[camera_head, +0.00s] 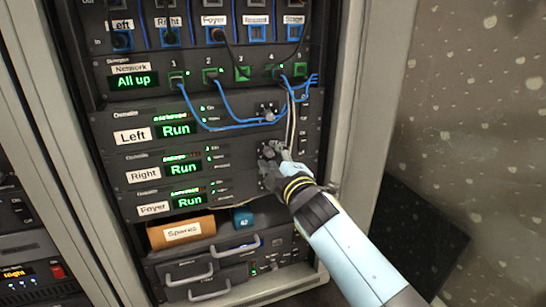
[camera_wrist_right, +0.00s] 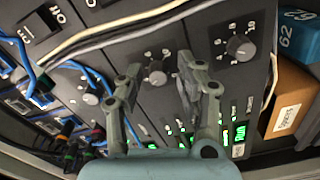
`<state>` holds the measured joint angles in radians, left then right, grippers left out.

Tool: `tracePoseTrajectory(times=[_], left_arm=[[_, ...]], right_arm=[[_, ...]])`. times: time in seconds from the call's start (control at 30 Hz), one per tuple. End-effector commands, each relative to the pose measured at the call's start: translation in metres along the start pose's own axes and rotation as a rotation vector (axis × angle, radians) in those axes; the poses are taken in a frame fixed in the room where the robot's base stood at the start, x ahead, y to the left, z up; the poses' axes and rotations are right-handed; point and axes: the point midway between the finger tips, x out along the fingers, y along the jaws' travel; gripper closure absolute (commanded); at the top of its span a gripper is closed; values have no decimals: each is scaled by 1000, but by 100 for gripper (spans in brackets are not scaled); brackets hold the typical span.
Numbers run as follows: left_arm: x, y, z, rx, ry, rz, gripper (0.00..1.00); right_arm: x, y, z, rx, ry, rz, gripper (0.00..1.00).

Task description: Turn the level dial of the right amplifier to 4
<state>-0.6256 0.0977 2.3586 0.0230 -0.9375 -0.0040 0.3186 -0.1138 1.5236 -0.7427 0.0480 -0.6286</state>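The right amplifier (camera_head: 240,163) is the middle of three stacked units, with a label "Right" (camera_head: 143,175) and a green "Run" display (camera_head: 184,169). Its level dial is hidden behind my right gripper (camera_head: 272,155) in the head view. My right gripper (camera_wrist_right: 158,75) is open, with one finger on each side of this dial. I cannot tell whether the fingers touch it, and its setting is too small to read. My left gripper is out of view.
The Left amplifier's dial (camera_wrist_right: 90,97) and the Foyer amplifier's dial (camera_wrist_right: 240,46) flank it. Blue cables (camera_head: 225,124) and a pale cable (camera_wrist_right: 120,27) run close by. An orange "Spares" box (camera_head: 181,233) and a blue block (camera_head: 243,218) sit below.

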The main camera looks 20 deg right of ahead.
Motion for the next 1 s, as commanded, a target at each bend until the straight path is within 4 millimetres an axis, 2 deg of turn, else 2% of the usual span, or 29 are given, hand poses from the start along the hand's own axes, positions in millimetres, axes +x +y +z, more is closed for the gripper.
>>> tracePoseTrajectory(times=[0.3,0.47,0.57,0.8,1.0], left_arm=[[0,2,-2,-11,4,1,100],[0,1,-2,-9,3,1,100],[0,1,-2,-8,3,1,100],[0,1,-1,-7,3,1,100],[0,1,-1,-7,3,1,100]], right_arm=[[-1,1,-1,0,1,3,57],[-14,1,0,-2,1,2,57],[-32,0,0,-2,0,0,57],[-88,0,0,0,0,-1,57],[-114,0,0,2,0,0,57]])
